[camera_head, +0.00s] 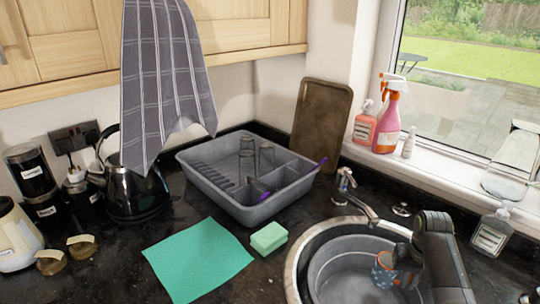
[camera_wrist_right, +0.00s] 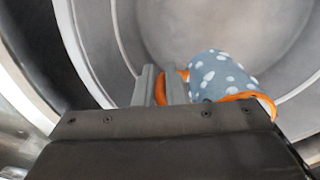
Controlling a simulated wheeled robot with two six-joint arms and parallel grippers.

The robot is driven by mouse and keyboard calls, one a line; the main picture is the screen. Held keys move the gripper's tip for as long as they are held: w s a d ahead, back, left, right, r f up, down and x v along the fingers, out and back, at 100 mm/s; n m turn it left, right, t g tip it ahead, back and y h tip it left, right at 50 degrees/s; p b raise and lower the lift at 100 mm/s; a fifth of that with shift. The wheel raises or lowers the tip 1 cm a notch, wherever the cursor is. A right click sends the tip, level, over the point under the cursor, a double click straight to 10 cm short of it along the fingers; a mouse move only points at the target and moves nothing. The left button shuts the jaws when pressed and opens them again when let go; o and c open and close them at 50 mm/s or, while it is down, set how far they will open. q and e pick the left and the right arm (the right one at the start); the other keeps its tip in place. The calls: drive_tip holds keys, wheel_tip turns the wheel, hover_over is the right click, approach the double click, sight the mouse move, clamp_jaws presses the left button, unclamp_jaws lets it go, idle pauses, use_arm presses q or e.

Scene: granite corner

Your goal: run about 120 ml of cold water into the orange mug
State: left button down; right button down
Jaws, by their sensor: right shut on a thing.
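The mug (camera_head: 382,274) is blue-grey with white spots and orange parts. It is held in the sink area, over or inside the grey bowl (camera_head: 330,262). My right gripper (camera_head: 400,262) is shut on its orange handle; in the right wrist view the two fingers (camera_wrist_right: 161,86) close on the handle beside the mug (camera_wrist_right: 222,76), with its orange rim toward the camera. The inside of the mug is hidden, so I cannot tell if it holds water. The chrome tap (camera_head: 358,200) stands behind the bowl, and no stream shows. My left gripper is not in view.
The round metal sink (camera_head: 292,262) surrounds the bowl. A green sponge (camera_head: 269,237) and teal cloth (camera_head: 197,262) lie left of it. A grey dish rack (camera_head: 215,185) stands behind them. A soap bottle (camera_head: 491,233) stands right of my right arm. Spray bottles (camera_head: 388,120) are on the windowsill.

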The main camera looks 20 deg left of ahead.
drive_tip(key=shift+r, duration=3.1)
